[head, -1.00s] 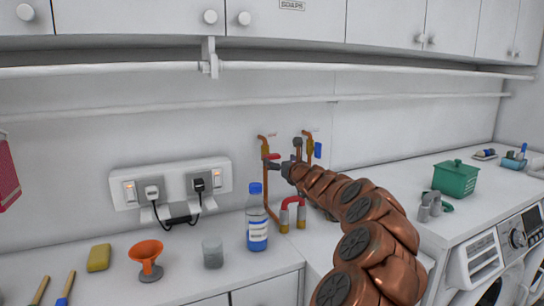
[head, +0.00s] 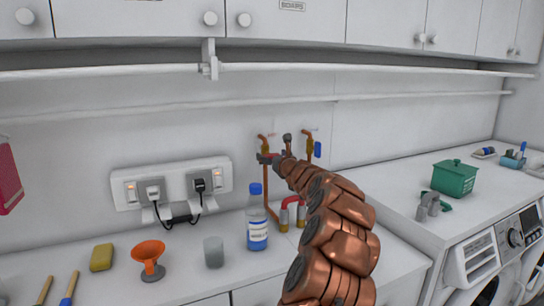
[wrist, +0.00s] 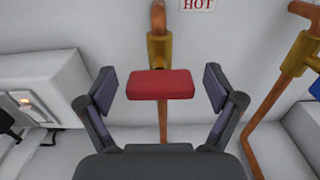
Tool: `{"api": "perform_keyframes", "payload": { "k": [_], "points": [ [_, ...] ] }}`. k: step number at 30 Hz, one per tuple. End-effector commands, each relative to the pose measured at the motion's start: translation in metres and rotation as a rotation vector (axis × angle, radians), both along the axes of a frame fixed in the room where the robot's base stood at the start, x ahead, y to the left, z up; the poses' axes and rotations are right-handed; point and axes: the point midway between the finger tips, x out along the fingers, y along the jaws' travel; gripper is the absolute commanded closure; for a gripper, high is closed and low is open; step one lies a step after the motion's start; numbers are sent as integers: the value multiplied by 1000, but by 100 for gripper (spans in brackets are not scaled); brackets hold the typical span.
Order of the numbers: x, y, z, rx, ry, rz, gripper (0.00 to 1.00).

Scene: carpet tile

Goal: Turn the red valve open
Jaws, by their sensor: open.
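The red valve handle (wrist: 160,84) sits across a brass valve body (wrist: 159,48) on a copper pipe, under a HOT label (wrist: 198,4) in the wrist view. It lies level, crosswise to the pipe. My gripper (wrist: 158,90) is open, with one finger on each side of the handle and a visible gap at both ends.
A second tap with a blue handle (head: 318,149) stands to the right. A socket panel (head: 172,184) with plugs and cables is at the left. A rail (head: 120,70) runs above.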

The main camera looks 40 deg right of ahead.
Motion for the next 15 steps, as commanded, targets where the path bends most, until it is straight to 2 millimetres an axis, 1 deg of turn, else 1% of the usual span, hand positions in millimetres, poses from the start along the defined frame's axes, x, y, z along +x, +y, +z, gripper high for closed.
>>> {"api": "perform_keyframes", "payload": {
  "k": [5, 15],
  "points": [
    [0, 0, 0, 1, 0, 0, 8],
    [0, 0, 0, 1, 0, 0, 43]
  ]
}}
